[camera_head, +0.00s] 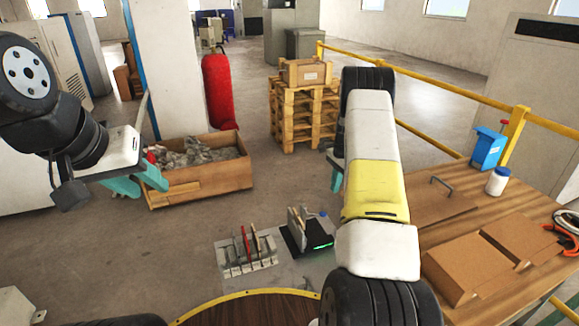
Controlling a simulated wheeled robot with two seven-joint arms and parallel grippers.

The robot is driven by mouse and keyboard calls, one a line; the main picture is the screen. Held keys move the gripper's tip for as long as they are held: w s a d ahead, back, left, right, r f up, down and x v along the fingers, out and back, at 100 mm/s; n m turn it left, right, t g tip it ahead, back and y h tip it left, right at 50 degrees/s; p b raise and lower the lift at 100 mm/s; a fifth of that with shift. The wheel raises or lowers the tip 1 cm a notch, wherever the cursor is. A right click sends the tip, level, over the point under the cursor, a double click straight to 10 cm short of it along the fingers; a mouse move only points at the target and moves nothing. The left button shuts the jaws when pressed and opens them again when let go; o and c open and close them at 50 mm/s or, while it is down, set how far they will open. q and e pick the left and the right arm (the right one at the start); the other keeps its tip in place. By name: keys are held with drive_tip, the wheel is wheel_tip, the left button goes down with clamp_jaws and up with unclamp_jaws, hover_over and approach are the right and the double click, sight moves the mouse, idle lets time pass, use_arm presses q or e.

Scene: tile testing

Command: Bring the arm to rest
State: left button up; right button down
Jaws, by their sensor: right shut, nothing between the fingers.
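My left arm comes in from the left, and its gripper (139,184) with teal fingers hangs in the air in front of the wooden crate. The picture does not clearly show whether its fingers are apart. My right arm (372,190), white and yellow with black joints, reaches forward through the middle right of the view. My right gripper (337,179) shows only as a bit of teal at the left side of that arm. It is shut and empty; most of it is hidden behind the arm.
A wooden crate (205,185) with grey rubble stands on the floor at left. A tool rack (247,262) sits low in front. A workbench (455,229) at right bears cardboard boxes (470,268), a white jar (497,181) and a blue container (488,151). Pallets (303,115) stand behind.

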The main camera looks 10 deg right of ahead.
drive_tip(key=s+a+r+n+t, duration=0.1)
drive_tip(key=s+a+r+n, duration=0.2)
drive_tip(key=r, duration=0.6)
drive_tip(key=s+a+r+n+t, duration=0.15)
drive_tip(key=s+a+r, duration=0.25)
drive_tip(key=r, duration=0.5)
drive_tip(key=s+a+r+n+t, duration=0.1)
drive_tip(key=s+a+r+n, duration=0.2)
drive_tip(key=r, duration=0.6)
drive_tip(key=s+a+r+n+t, duration=0.1)
drive_tip(key=s+a+r+n, duration=0.2)
drive_tip(key=s, duration=0.9)
drive_tip(key=s+a+r+n+t+y, duration=0.1)
drive_tip(key=s+a+n, duration=0.4)
drive_tip(key=s, duration=0.8)
drive_tip(key=a+r+t, duration=0.1)
drive_tip(key=a+r, duration=0.1)
drive_tip(key=a, duration=0.1)
drive_tip(key=shift+s+a+r, duration=0.15)
drive_tip(key=shift+s+r, duration=0.1)
